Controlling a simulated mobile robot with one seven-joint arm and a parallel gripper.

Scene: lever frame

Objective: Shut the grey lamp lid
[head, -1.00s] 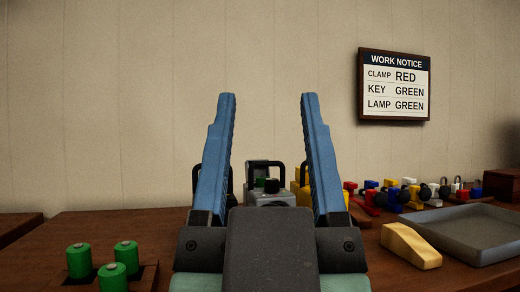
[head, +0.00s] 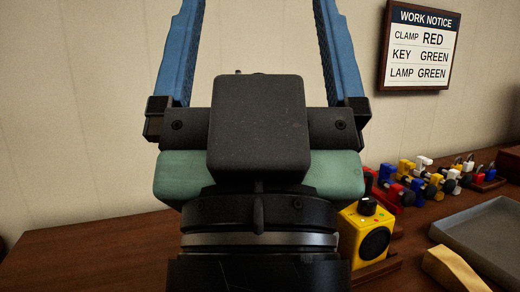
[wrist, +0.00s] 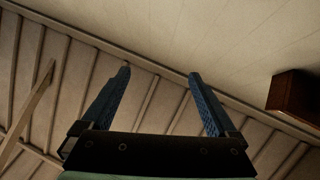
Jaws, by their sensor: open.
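The grey lamp does not show now; my gripper and wrist cover the middle of the table in the head view, so its lid cannot be seen. My gripper (head: 258,35) is open and empty, with its blue fingers spread and pointing up past the top edge of the head view. The wrist view shows the same open fingers (wrist: 160,73) against slatted boards and a plain wall, with nothing between them.
A yellow box (head: 367,235) with a black knob stands just right of my wrist. A grey tray (head: 490,235), a yellow wedge (head: 452,268) and several small coloured clamps and locks (head: 430,178) lie to the right. A work notice (head: 419,47) hangs on the wall, reading LAMP GREEN.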

